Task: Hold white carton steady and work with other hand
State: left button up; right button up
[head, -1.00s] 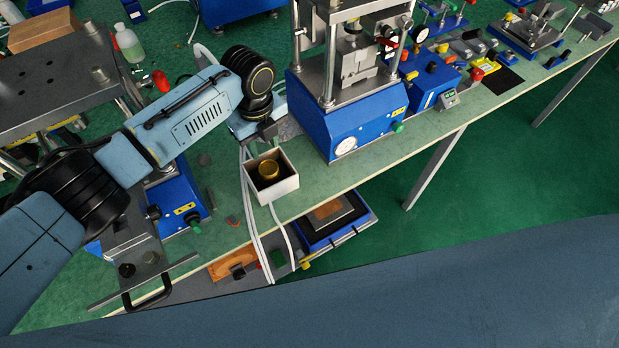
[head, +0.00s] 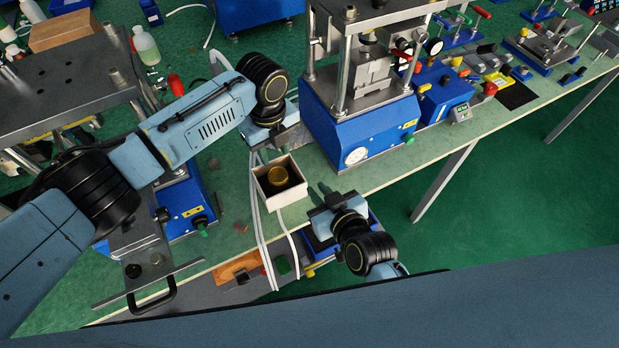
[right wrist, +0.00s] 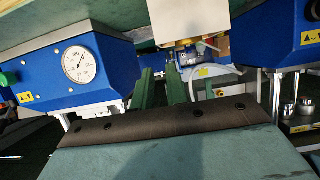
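The white carton (head: 292,194) stands upright and open-topped near the bench's front edge, with a round brass-coloured part (head: 278,176) inside. My left gripper (head: 280,138) is just behind the carton; its fingertips are partly hidden, and I cannot tell whether they touch the carton. My right gripper (head: 328,190) is in front of the bench edge, right of the carton and apart from it. In the right wrist view its two fingers (right wrist: 162,86) are apart with nothing between them, and the carton (right wrist: 188,20) shows beyond them at the top.
A blue press (head: 362,130) with a round gauge (right wrist: 82,64) stands close right of the carton. White cables (head: 262,225) hang over the bench edge left of the carton. Another press with a steel plate (head: 60,95) stands at the left. Beneath the bench lies a lower shelf (head: 205,290).

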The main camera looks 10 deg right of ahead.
aim_at(278, 176)
jog(key=x, duration=1.2)
jog(key=shift+w+f, duration=0.1)
jog(key=shift+c, duration=0.4)
grip_shut()
jog(key=shift+f, duration=0.15)
pick_arm(q)
jog(key=o, duration=0.4)
jog(key=shift+r, duration=0.1)
jog(key=shift+c, duration=0.2)
jog(key=shift+o, duration=0.2)
notch_tip(278, 176, up, 3)
jog(key=n, duration=0.4)
jog(key=shift+w, duration=0.1)
pick_arm(e)
jog(key=shift+f, duration=0.1)
pick_arm(q)
notch_tip(278, 176, down, 12)
jog(key=shift+r, duration=0.15)
pick_arm(e)
jog(key=shift+s+f, duration=0.1)
jog(key=shift+s, duration=0.1)
